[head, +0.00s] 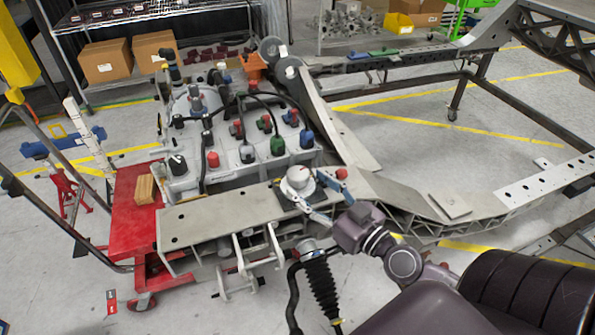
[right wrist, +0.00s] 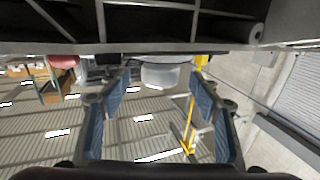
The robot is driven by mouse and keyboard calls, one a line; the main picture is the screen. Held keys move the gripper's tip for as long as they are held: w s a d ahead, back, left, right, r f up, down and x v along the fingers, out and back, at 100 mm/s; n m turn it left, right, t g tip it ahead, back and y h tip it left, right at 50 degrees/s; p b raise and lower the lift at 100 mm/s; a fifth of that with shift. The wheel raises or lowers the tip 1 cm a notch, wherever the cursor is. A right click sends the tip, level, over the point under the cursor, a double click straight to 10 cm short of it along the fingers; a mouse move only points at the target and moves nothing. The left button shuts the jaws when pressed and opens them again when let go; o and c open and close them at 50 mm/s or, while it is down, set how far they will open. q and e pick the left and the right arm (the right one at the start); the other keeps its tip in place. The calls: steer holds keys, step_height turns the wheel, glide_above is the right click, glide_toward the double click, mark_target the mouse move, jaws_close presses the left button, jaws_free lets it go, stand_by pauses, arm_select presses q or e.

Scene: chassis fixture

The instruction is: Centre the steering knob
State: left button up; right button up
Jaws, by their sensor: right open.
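The steering knob (head: 299,178) is a pale round dial on a dark square base, on top of the grey chassis beam. My right gripper (head: 314,192) reaches it from the lower right, with its two blue-padded fingers spread. In the right wrist view the knob (right wrist: 163,76) shows as a pale cylinder at the far end of the gap between the open fingers (right wrist: 159,88). I cannot tell whether either finger touches it. The knob's heading mark is too small to read. My left gripper is not in view.
A red button (head: 341,173) sits just right of the knob. A cast housing (head: 235,170) with several connectors and black cables stands behind it. A red cart (head: 135,215) with a wooden block (head: 146,189) is at left. The long chassis beam (head: 205,221) runs below.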

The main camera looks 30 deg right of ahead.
mark_target(298, 186)
steer(key=w, duration=0.2)
steer(key=w+p, duration=0.1)
steer(key=w, duration=0.1)
steer(key=shift+a, duration=0.25)
steer(key=shift+w+f, duration=0.1)
steer(key=shift+w, duration=0.15)
steer(key=shift+c, duration=0.3)
steer(key=c, duration=1.1)
steer(key=shift+r+p, duration=0.25)
steer(key=shift+p, duration=0.55)
steer(key=shift+c, duration=0.2)
steer(key=m+h+p, duration=0.2)
steer(key=h+p, duration=0.2)
steer(key=p, duration=0.2)
steer(key=m+g+h+p, duration=0.1)
steer(key=m+h+p, duration=0.2)
steer(key=h+p, duration=0.1)
steer(key=shift+a+p, duration=0.1)
steer(key=shift+p, duration=0.8)
arm_select(q)
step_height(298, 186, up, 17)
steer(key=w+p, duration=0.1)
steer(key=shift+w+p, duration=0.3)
steer(key=shift+p, duration=0.1)
arm_select(e)
steer(key=shift+f+m+g+h, duration=0.15)
steer(key=shift+m+g+h, duration=0.65)
steer(key=shift+m+h, duration=0.55)
steer(key=shift+h, duration=0.45)
